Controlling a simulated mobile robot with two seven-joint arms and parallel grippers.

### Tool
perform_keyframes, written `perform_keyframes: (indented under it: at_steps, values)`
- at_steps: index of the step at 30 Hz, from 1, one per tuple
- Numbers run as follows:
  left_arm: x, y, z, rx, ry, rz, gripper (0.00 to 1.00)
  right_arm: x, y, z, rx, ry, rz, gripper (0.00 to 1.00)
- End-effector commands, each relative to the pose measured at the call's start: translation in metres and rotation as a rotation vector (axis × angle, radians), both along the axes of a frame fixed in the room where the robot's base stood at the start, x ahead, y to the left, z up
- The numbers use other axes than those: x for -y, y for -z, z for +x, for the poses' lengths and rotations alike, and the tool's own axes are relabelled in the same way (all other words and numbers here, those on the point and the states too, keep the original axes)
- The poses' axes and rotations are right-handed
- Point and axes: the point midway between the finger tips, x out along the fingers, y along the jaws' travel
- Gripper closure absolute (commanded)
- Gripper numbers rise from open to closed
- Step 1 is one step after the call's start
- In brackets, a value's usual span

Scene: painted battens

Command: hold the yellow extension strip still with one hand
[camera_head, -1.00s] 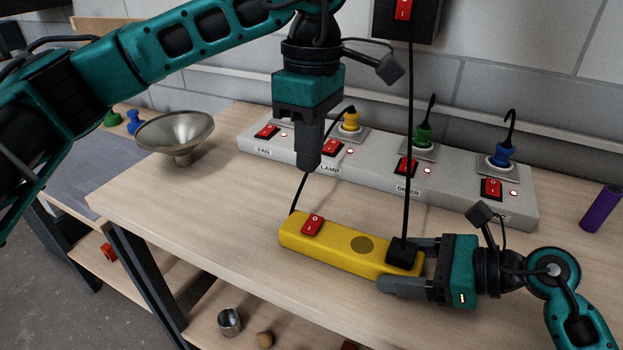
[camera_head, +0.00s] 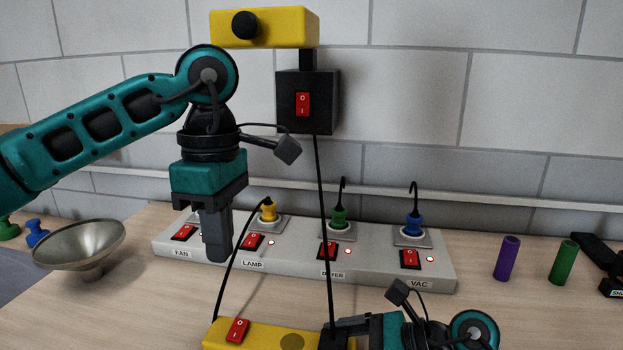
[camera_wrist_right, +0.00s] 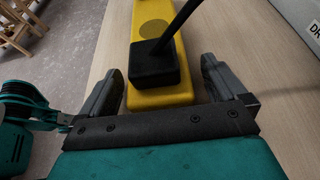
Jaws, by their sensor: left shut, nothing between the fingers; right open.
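The yellow extension strip (camera_head: 265,336) lies on the bench at the bottom of the head view, its lower part cut off by the picture edge. It carries a red switch (camera_head: 237,329), and a black plug (camera_wrist_right: 154,65) sits on its near end in the right wrist view. My right gripper (camera_wrist_right: 162,66) is open, with one finger on each side of that end; the strip (camera_wrist_right: 163,97) lies between them, with gaps showing. My left gripper (camera_head: 217,252) is shut and empty, pointing down in front of the grey socket strip, above and behind the yellow strip.
The grey socket strip (camera_head: 300,268) has several red switches, lit lamps and coloured plugs. A black switch box (camera_head: 308,103) hangs above, its cord running down.

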Motion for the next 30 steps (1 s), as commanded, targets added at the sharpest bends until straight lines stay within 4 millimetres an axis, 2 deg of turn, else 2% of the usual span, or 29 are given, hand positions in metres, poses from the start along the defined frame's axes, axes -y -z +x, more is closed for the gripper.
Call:
perform_keyframes:
  at_steps: [7, 10, 24, 30]
  values:
    - [0.0, 0.0, 0.0, 0.0, 0.0, 0.0, 1.0, 0.001, 0.0, 0.0, 0.0, 0.0, -0.001, 0.02]
    - [0.0, 0.0, 0.0, 0.0, 0.0, 0.0, 1.0, 0.009, -0.003, -0.001, 0.0, 0.001, -0.002, 0.02]
    - [0.0, 0.0, 0.0, 0.0, 0.0, 0.0, 1.0, 0.092, -0.038, -0.013, 0.0, 0.001, -0.004, 0.02]
    - [0.0, 0.0, 0.0, 0.0, 0.0, 0.0, 1.0, 0.108, -0.045, -0.016, 0.0, 0.0, -0.002, 0.02]
